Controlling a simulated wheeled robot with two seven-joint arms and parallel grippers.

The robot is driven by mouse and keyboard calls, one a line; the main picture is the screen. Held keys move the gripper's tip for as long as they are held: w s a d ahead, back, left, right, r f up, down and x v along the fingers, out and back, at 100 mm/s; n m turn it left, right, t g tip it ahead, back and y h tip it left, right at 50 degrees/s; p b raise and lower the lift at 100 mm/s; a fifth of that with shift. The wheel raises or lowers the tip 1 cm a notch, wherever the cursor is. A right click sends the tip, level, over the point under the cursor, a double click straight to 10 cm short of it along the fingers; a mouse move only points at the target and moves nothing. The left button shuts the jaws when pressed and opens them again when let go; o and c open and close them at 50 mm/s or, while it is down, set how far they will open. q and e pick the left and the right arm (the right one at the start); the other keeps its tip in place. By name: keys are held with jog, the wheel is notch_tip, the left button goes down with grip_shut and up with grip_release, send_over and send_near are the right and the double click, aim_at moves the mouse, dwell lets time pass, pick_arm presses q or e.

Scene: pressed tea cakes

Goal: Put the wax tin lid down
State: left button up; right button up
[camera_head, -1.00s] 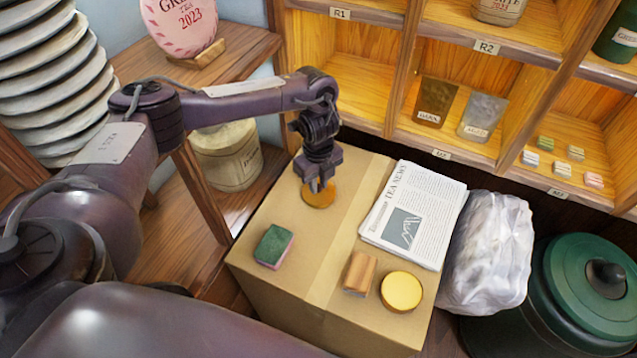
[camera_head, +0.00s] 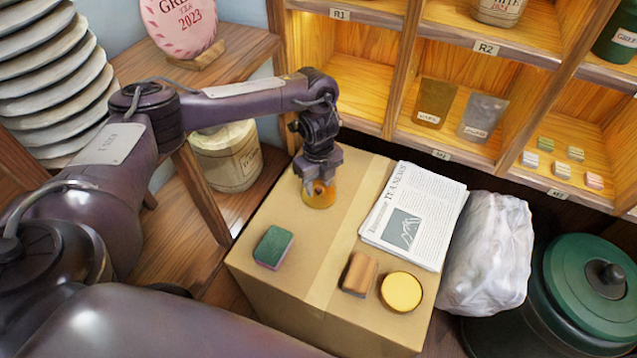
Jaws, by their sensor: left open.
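The wax tin lid (camera_head: 319,201), a round golden disc, lies on the cardboard box, partly hidden by my left gripper. My left gripper (camera_head: 319,188) points down right over the lid with its fingers open. From this view I cannot tell whether the fingertips still touch it. A round yellow wax tin (camera_head: 401,292) stands near the front right of the box top. My right gripper is not in view.
The cardboard box (camera_head: 290,302) also bears a green sponge (camera_head: 273,246), a wooden block (camera_head: 359,273) and a newspaper (camera_head: 414,215). A white plastic-wrapped bundle (camera_head: 488,255) and a green lidded bin (camera_head: 595,285) stand right. Shelves (camera_head: 365,85) rise behind.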

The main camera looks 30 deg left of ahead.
aim_at(319, 188)
pick_arm(q)
notch_tip(319, 188, up, 6)
jog(key=shift+p, duration=0.55)
notch_tip(319, 188, up, 6)
jog(key=shift+f+p, duration=0.25)
jog(key=shift+p, duration=0.75)
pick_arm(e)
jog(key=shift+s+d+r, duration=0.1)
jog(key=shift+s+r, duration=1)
